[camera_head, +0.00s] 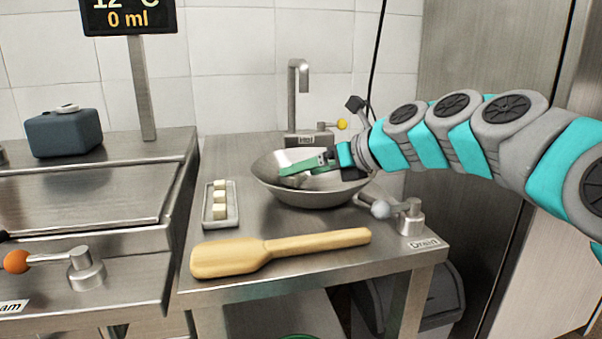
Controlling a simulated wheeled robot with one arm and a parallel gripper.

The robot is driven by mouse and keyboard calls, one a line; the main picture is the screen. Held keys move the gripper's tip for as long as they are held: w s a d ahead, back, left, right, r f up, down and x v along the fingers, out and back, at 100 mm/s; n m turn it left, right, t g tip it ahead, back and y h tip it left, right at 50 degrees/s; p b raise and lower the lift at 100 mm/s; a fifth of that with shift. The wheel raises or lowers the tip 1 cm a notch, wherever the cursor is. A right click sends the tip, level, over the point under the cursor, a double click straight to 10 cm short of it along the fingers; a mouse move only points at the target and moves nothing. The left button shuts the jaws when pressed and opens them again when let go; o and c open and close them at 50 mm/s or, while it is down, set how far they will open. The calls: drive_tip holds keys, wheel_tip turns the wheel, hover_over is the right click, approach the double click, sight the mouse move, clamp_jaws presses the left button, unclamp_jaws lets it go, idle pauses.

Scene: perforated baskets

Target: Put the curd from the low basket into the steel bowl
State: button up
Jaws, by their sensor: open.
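The steel bowl (335,196) stands on the steel table, in front of the tap. My gripper (287,174) reaches in from the right, with its green fingers over the bowl's opening. The fingers are open, and I see nothing held between them. A shallow grey tray (232,222) left of the bowl holds a short row of pale cubes (220,197); I cannot tell whether they are curd. No perforated basket shows clearly. A green rim (297,336) shows below the table at the bottom edge, mostly cut off. The bowl's inside is partly hidden by my gripper.
A wooden paddle (270,252) lies along the table's front. A drain valve (411,217) stands right of the bowl and a tap (298,100) behind it. A steel vat (85,200) is at left, with an orange-knobbed valve (84,270) and a blue-grey box (64,134).

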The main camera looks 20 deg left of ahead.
drive_tip(key=v, duration=1)
drive_tip(key=shift+r, duration=0.15)
idle(0.7)
